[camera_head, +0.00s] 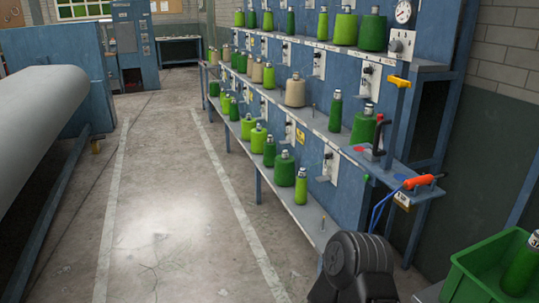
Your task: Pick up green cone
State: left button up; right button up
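Many green yarn cones stand upright on the shelves of a blue rack. On the top shelf a large dark green cone (373,31) stands beside a lighter one (345,27). On the middle shelf a dark green cone (363,125) stands next to a slim one (335,112). On the lower shelf, at the near end, are a bright green slim cone (301,186) and a wider dark green cone (285,170). Another green cone (522,266) leans in a green crate (462,271) at the bottom right. Neither of my grippers shows in this view.
A side ledge (420,191) with an orange-handled tool (419,181) juts from the rack's near end. Beige cones (295,91) stand among the green ones. A large pale roll (45,130) lies at left. The concrete aisle (180,200) is clear.

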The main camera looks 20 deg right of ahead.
aim_at(271, 147)
jog(key=i+z, duration=0.1)
jog(key=i, duration=2.85)
jog(key=i+z, duration=0.4)
jog(key=i+j+z, duration=0.15)
jog(key=z, duration=0.2)
jog(key=i+j+z, duration=0.2)
jog(key=i+z, duration=0.2)
jog(key=i+j+z, duration=0.2)
jog(key=z, duration=0.2)
jog(key=i+j+z, duration=0.2)
jog(key=j+z, duration=0.3)
jog(key=i+j+z, duration=0.15)
jog(key=j+z, duration=1.25)
jog(key=i+j, duration=0.15)
jog(key=j, duration=0.15)
jog(key=i+j+z, duration=0.1)
jog(key=i+j, duration=0.1)
jog(key=j, duration=0.1)
